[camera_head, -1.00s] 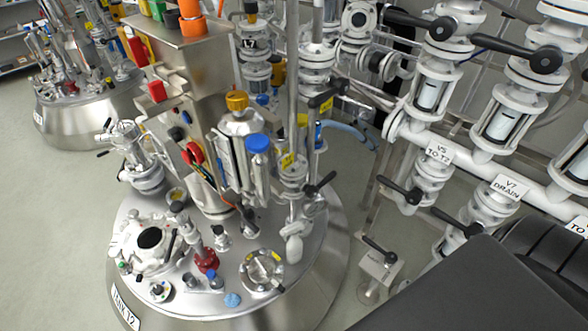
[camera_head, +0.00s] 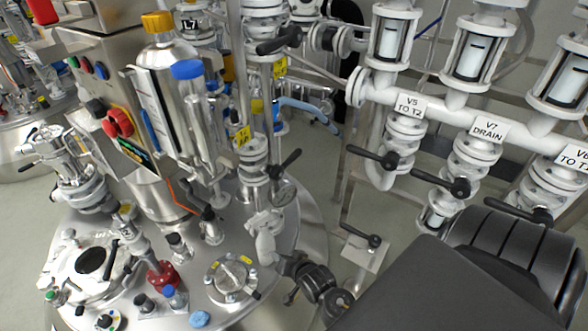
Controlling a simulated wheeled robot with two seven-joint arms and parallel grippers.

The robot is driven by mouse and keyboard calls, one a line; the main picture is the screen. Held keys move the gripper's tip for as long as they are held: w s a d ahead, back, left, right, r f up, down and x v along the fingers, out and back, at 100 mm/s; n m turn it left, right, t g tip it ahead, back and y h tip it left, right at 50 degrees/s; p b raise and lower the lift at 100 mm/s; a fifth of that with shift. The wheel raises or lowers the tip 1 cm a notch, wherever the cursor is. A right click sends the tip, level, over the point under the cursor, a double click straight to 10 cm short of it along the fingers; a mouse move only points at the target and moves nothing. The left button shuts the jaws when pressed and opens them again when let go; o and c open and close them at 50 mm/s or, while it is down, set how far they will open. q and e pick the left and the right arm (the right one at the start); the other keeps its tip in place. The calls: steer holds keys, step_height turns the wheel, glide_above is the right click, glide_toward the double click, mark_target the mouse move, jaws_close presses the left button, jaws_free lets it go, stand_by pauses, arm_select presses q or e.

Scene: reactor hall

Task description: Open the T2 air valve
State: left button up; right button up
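Tank T2's steel lid (camera_head: 225,310) fills the lower left of the head view, crowded with fittings. On it stands a pipe valve (camera_head: 254,160) with a black lever (camera_head: 285,164) pointing up to the right and a yellow tag (camera_head: 241,137) too small to read surely. Higher on the pipework is another black lever (camera_head: 279,39), with a yellow tag (camera_head: 280,68) below it. I cannot tell which is the T2 air valve. My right gripper (camera_head: 302,283) seems to be the dark jointed part beside the white elbow (camera_head: 266,248); its fingers are unclear. My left gripper is not in view.
At right, a white pipe carries labels V5 TO T2 (camera_head: 408,105) and V7 DRAIN (camera_head: 487,131), with black-lever valves below. A steel bottle (camera_head: 172,100) and a control box with a red knob (camera_head: 117,122) stand at left. My black arm covers the lower right.

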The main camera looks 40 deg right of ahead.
steer(key=w+d+r+m+t+h+b, duration=0.1)
steer(key=w+d+r+m+t+b, duration=0.1)
steer(key=w+d+r+m+t, duration=0.3)
steer(key=m+t+h, duration=0.3)
steer(key=m+h, duration=0.7)
steer(key=m, duration=0.6)
glide_toward(294, 156)
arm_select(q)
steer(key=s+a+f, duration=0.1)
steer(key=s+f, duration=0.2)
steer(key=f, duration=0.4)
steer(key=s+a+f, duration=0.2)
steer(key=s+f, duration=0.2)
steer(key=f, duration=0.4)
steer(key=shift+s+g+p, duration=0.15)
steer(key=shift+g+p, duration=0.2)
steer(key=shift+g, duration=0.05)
arm_select(e)
steer(key=x, duration=0.7)
steer(key=f+x, duration=0.1)
steer(key=x, duration=0.2)
steer(key=shift+w+d, duration=0.25)
steer(key=shift+w, duration=0.15)
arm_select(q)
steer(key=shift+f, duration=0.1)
